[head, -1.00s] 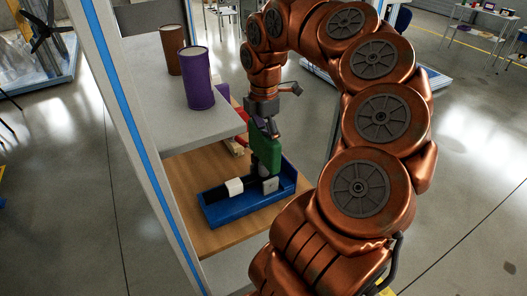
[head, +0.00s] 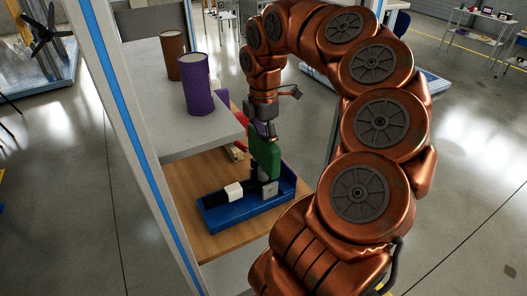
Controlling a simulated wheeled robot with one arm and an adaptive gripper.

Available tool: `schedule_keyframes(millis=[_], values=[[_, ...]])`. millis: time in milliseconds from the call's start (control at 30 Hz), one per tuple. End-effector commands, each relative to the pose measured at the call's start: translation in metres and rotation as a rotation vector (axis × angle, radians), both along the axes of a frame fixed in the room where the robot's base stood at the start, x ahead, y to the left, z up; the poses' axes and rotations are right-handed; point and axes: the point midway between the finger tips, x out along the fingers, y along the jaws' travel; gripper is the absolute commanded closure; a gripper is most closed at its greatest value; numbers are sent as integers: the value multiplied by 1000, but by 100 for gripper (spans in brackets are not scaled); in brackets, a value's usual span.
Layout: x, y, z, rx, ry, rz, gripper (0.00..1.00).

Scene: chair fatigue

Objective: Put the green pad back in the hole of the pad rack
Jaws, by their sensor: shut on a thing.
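The green pad (head: 266,158) stands upright in my gripper (head: 262,136), which is shut on its upper part. The pad is over the right part of the blue pad rack (head: 247,217), its lower end close to a grey block (head: 270,188) there. I cannot tell whether the lower end is inside the hole, as the block and the view angle hide it. A white block (head: 233,191) and a black piece (head: 215,198) lie in the rack to the left of the pad.
The rack stands on a wooden board (head: 190,187). A grey shelf (head: 205,131) at the left holds a purple cylinder (head: 197,85) and a brown cylinder (head: 172,55). A blue-and-white post (head: 130,130) rises at the left. Red and purple things are partly hidden behind the gripper.

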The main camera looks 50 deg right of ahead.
Motion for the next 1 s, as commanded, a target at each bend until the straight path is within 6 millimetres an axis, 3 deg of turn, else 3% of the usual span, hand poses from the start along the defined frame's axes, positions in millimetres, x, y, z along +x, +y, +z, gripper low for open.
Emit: schedule_keyframes(millis=[1000], values=[[0,1,25,5,6,1,100]])
